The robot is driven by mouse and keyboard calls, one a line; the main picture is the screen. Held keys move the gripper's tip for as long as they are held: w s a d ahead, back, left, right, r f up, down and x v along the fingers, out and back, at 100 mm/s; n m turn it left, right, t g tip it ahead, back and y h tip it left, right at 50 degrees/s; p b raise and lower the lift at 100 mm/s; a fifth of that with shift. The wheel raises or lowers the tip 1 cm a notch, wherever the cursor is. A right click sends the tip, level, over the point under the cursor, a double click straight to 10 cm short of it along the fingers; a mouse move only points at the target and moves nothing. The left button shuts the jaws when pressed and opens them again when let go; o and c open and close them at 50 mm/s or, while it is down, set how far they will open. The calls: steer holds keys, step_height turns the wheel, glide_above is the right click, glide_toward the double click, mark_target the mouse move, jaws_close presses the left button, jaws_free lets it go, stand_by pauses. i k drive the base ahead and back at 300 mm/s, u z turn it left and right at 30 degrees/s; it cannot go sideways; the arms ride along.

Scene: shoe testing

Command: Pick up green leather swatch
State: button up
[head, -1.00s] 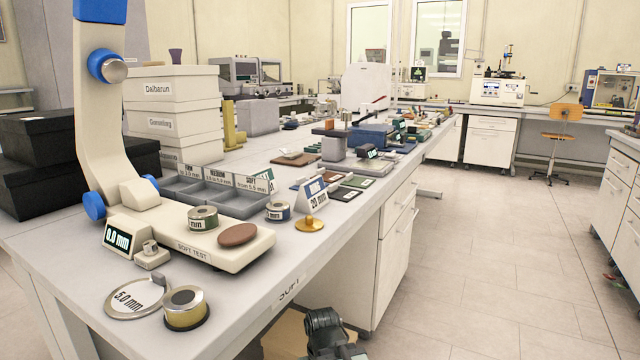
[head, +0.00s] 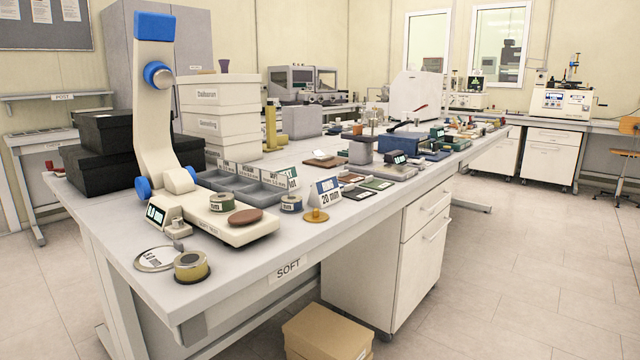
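The green leather swatch (head: 377,184) lies flat on the workbench (head: 300,235), near its right-hand long edge. A dark swatch (head: 359,193) lies in front of it and a brown swatch (head: 350,178) to its left. The swatches look close together, and I cannot tell whether they touch. A green-labelled block stands behind the green swatch. My gripper is not in the head view now, so whether it is open or shut is hidden.
A "RING 20 mm" sign (head: 325,192) and a brass stand (head: 315,215) stand in front of the swatches. A grey compartment tray (head: 240,190) is to the left. A cardboard box (head: 326,332) sits on the floor.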

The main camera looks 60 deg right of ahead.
mark_target(370, 183)
steer(key=u, duration=0.75)
steer(key=k, duration=2.6)
steer(key=z, duration=0.7)
steer(key=i, duration=1)
steer(key=z, duration=0.05)
